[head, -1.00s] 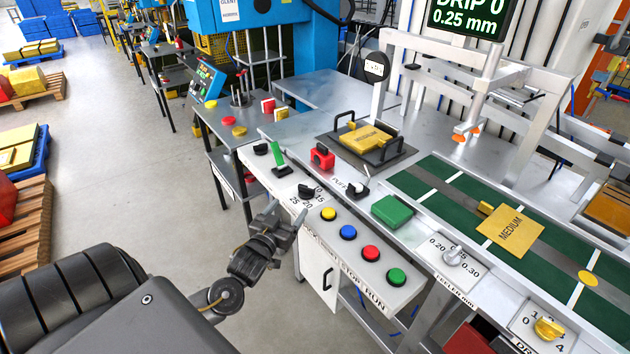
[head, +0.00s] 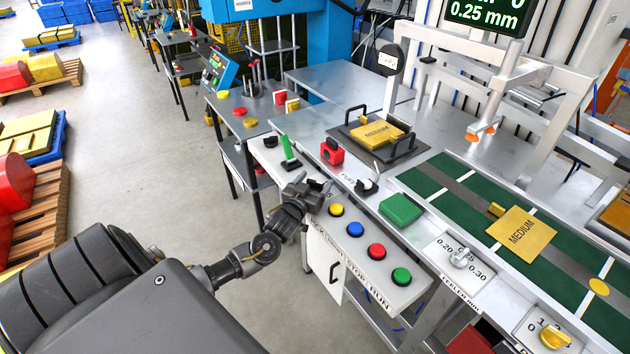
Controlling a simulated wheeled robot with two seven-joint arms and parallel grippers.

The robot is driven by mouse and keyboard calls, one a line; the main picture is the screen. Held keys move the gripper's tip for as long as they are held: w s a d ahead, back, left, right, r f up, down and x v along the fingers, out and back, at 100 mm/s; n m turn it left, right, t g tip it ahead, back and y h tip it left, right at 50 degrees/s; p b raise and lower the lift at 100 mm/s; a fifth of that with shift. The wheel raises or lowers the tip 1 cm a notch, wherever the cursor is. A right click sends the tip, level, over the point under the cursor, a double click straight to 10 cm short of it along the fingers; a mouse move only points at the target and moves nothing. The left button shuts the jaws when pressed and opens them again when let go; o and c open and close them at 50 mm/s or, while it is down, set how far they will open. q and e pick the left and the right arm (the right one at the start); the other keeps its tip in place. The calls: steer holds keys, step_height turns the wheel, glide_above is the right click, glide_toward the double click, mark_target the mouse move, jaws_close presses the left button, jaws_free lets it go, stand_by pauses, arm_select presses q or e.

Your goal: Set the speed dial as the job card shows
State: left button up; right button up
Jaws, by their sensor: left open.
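My left gripper (head: 315,184) reaches in from the left, fingers open, over the front left end of the button panel. The black dial with the number scale there is now hidden behind the gripper; I cannot tell whether the fingers touch it or where it points. A grey dial (head: 460,257) marked 0.20 to 0.30 sits on the front rail, and a yellow dial (head: 553,337) at the bottom right. I cannot make out a job card. My right gripper is not in view.
Yellow (head: 336,210), blue (head: 355,229), red (head: 376,250) and green (head: 401,275) buttons line the panel close to the gripper. A green lever (head: 289,150) and a red block (head: 332,153) stand behind. A yellow MEDIUM sheet (head: 522,234) lies on the green conveyor.

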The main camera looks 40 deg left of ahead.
arm_select(q)
steer(key=shift+w+a, duration=0.1)
steer(key=shift+w, duration=0.1)
steer(key=c, duration=1)
